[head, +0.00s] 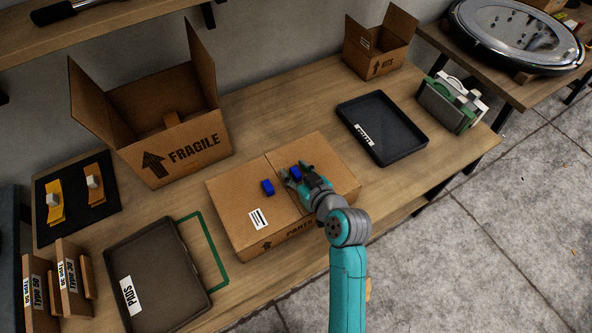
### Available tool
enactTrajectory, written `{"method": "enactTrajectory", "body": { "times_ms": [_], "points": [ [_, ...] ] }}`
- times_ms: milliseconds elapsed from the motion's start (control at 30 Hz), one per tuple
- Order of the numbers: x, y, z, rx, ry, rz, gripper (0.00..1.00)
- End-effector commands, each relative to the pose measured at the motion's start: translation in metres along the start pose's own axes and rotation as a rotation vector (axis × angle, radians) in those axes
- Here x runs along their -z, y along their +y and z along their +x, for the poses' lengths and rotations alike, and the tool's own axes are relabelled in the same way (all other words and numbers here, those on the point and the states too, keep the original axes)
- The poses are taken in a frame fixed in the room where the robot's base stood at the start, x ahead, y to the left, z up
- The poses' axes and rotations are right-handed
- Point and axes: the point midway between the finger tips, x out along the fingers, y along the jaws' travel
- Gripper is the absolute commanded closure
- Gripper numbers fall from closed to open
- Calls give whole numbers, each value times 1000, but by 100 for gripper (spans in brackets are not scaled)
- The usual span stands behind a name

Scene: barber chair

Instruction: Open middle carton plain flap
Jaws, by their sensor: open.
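The middle carton (238,197) is a brown box with its two top flaps lying shut and meeting at a seam. Its left flap bears a white barcode label (259,219) and a blue tab (267,188). The right, plain flap (320,150) has no label in view and bears a second blue tab (295,172). My gripper (291,177) is open over the plain flap, with its fingers around or beside that tab. I cannot tell whether they touch it. My arm hides the flap's near right part and some of the printed front.
An open FRAGILE carton (190,143) stands behind left, and a smaller open carton (382,64) at the back. A dark tray (385,125) lies to the right. A PADS case (160,275) and a green frame (215,250) lie at the left.

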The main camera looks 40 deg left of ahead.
Motion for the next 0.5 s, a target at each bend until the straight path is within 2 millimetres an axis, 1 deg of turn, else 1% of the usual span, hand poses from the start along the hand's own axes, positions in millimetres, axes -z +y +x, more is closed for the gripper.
{"method": "enactTrajectory", "body": {
  "times_ms": [267, 300, 367, 400, 433, 467, 500],
  "points": [
    [0, 0, 1, 0, 0, 0, 54],
    [0, 0, 1, 0, 0, 0, 64],
    [0, 0, 1, 0, 0, 0, 79],
    [0, 0, 1, 0, 0, 0, 89],
    [0, 0, 1, 0, 0, 0, 97],
    [0, 0, 1, 0, 0, 0, 100],
    [0, 0, 1, 0, 0, 0, 100]
  ]
}}
